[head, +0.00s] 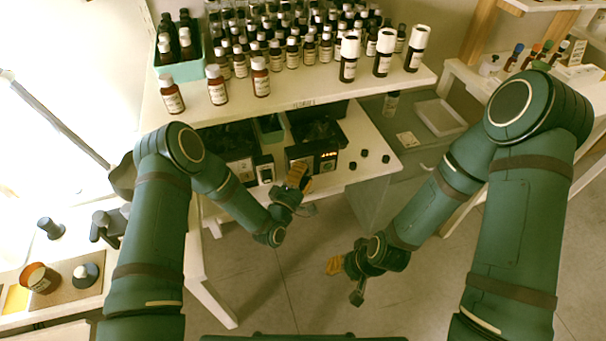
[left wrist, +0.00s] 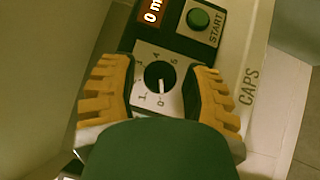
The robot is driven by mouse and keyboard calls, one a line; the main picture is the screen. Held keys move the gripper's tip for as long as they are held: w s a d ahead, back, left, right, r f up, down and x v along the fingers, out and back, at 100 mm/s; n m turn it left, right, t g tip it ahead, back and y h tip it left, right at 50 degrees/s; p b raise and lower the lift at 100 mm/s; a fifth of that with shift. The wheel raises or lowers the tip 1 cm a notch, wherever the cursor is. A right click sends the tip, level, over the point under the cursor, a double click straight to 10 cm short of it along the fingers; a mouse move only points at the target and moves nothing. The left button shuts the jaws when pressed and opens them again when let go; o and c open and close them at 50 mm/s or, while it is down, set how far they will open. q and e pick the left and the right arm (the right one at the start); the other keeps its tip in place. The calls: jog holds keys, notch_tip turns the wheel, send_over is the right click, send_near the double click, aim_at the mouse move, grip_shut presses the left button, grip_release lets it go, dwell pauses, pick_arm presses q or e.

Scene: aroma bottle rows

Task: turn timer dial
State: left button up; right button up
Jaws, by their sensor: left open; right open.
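The timer dial (left wrist: 158,77) is a black round knob on a pale plate with numbers around it in the left wrist view. Its white mark points down toward the 0. An orange display (left wrist: 152,12) reading "0 m" and a green START button (left wrist: 199,19) sit above it. My left gripper (left wrist: 160,68) is open, with one orange finger on each side of the dial and gaps between. In the head view, my left gripper (head: 298,176) is in front of the timer box (head: 325,158) and hides the dial. My right gripper (head: 340,268) is open and empty, low over the floor.
The timer box stands on the lower shelf (head: 372,172) beneath a table (head: 200,108) crowded with bottles. Several small black caps (head: 364,153) lie right of it. Another dark box (head: 240,170) stands to its left. The floor (head: 300,290) in front is clear.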

pick_arm(q)
jog(key=shift+c, duration=0.4)
grip_shut()
jog(key=shift+r, duration=0.15)
